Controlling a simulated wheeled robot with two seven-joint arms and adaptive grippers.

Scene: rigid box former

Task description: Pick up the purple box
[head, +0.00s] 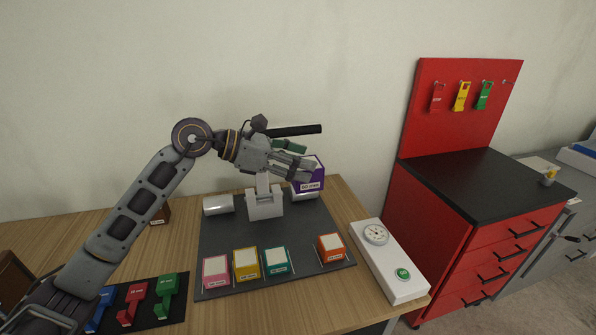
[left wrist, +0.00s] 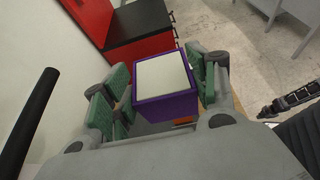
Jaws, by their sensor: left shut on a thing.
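The purple box (head: 319,173) has a white top face and a label on its front. In the head view it is at the fingertips of my left gripper (head: 304,166), above the back right part of the dark mat (head: 230,284). In the left wrist view the purple box (left wrist: 165,104) sits between the green-padded fingers of my left gripper (left wrist: 163,92), which is shut on it. The fingers cover its sides. My right gripper is not seen in the head view.
Pink (head: 216,272), yellow (head: 246,264), teal (head: 277,262) and orange (head: 330,248) boxes line the mat's front. A grey-white stand (head: 264,202) is behind them. A white gauge unit (head: 391,262) is on the right. A red cabinet (head: 457,245) stands beyond the table.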

